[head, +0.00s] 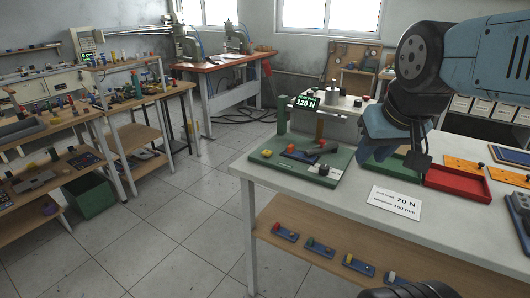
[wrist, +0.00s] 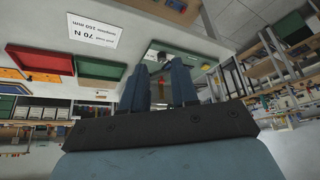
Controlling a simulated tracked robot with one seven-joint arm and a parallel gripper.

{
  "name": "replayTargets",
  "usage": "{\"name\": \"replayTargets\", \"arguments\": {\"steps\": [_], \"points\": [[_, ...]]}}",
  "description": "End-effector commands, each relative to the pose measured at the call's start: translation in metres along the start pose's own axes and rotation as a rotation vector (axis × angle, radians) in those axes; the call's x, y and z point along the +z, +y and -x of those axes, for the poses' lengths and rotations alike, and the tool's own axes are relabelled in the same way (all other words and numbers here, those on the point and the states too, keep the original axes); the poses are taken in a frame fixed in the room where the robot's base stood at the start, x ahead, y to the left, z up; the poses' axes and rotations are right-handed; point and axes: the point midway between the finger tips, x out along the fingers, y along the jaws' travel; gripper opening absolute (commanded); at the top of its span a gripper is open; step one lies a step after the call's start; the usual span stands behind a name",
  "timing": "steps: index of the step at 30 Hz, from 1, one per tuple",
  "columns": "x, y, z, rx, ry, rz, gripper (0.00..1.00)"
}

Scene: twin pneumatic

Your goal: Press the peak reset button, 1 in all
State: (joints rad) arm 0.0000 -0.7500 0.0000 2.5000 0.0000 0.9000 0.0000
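A green-based test device (head: 285,168) stands on the white bench, with a display (head: 306,102) reading 120 N. No label shows which is the peak reset button. My gripper (head: 412,160) is above the bench, right of the device and apart from it. In the upside-down wrist view, my gripper (wrist: 160,92) has two blue fingers with an empty gap between them. The device's green base (wrist: 190,54) is partly hidden behind them.
A white card (head: 395,202) reading 70 N and 160 mm lies on the bench (head: 300,207). A red tray (head: 457,183) and a green tray (head: 385,162) are near my gripper. Several small switches lie on the lower shelf (head: 385,256). Bench space in front of the device is clear.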

Motion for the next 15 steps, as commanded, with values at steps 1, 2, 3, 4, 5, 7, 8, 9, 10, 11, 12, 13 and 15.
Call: {"name": "replayTargets", "arguments": {"steps": [1, 2, 3, 4, 5, 7, 8, 9, 10, 11, 12, 13, 15], "points": [[0.0000, 0.0000, 0.0000, 0.000, 0.000, 0.000, 0.24], [0.0000, 0.0000, 0.0000, 0.000, 0.000, 0.000, 0.21], [0.0000, 0.0000, 0.0000, 0.000, 0.000, 0.000, 0.17], [0.0000, 0.0000, 0.0000, 0.000, 0.000, 0.000, 0.14], [0.0000, 0.0000, 0.0000, 0.000, 0.000, 0.000, 0.11], [0.0000, 0.0000, 0.0000, 0.000, 0.000, 0.000, 0.04], [0.0000, 0.0000, 0.0000, 0.000, 0.000, 0.000, 0.02], [0.0000, 0.0000, 0.0000, 0.000, 0.000, 0.000, 0.00], [0.0000, 0.0000, 0.0000, 0.000, 0.000, 0.000, 0.00], [0.0000, 0.0000, 0.0000, 0.000, 0.000, 0.000, 0.00], [0.0000, 0.0000, 0.0000, 0.000, 0.000, 0.000, 0.00], [0.0000, 0.0000, 0.0000, 0.000, 0.000, 0.000, 0.00], [0.0000, 0.0000, 0.0000, 0.000, 0.000, 0.000, 0.00]]}}
